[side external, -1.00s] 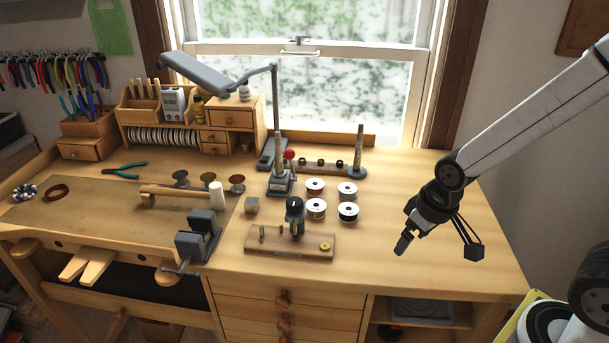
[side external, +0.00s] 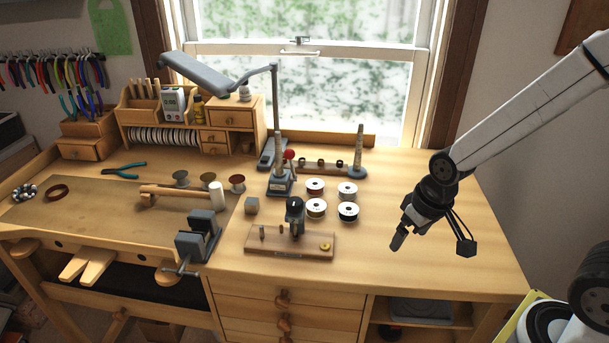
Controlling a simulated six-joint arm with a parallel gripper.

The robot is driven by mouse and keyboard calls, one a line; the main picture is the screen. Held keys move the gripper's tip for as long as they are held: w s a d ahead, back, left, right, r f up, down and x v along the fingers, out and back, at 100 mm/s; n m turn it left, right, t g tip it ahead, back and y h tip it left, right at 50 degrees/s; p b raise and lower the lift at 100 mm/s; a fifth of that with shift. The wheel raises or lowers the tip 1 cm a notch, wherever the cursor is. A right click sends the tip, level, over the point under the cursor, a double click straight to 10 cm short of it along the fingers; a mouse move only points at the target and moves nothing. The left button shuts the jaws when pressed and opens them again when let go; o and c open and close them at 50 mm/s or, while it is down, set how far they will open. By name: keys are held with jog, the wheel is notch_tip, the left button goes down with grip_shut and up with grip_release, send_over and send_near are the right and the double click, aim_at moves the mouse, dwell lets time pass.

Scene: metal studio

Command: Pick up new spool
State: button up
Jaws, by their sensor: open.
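Several small white-rimmed spools stand in a two-by-two group on the bench, right of centre: a back left one with a reddish core (side external: 315,187), a back right one (side external: 347,190), a front left one with a brownish core (side external: 316,208) and a front right one with a dark core (side external: 348,211). Which one is the new spool I cannot tell. My gripper (side external: 431,245) is open and empty, its fingers spread above the bench to the right of the spools, clear of them.
A wooden stand with a dark post (side external: 292,242) is in front of the spools. A vise (side external: 198,236) is at left. The bench's right side is mostly clear.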

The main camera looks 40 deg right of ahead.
aim_at(315, 187)
jog(key=w+m+y, duration=0.1)
jog(key=w+m, duration=0.2)
jog(key=w, duration=0.1)
jog(key=w+m+g+y, duration=0.1)
jog(key=w+m, duration=0.3)
jog(key=shift+f, duration=0.2)
jog(key=w+m+y, duration=0.2)
jog(key=w+m, duration=0.1)
jog(key=w, duration=0.1)
jog(key=w+m+y, duration=0.2)
jog(key=w+m, duration=0.1)
jog(key=w, duration=0.1)
jog(key=shift+w+d+r+m, duration=0.1)
jog(key=shift+w+m, duration=0.25)
jog(key=shift+m, duration=0.05)
jog(key=shift+w+d+f+m+t+y, duration=0.2)
jog(key=shift+w+d+m+t+y, duration=0.5)
jog(key=shift+w+m+y, duration=0.9)
jog(key=shift+w+d+f+m+t+y, duration=0.15)
jog(key=shift+w+d+m+t+y, duration=0.7)
jog(key=shift+w, duration=1.6)
jog(key=shift+w+d+f+m+t+y, duration=0.2)
jog(key=shift+w+d+m+t+y, duration=0.4)
jog(key=shift+w+m, duration=1.15)
jog(key=shift+w+f+n+g, duration=0.1)
jog(key=shift+w+n+g, duration=0.15)
jog(key=shift+n, duration=0.05)
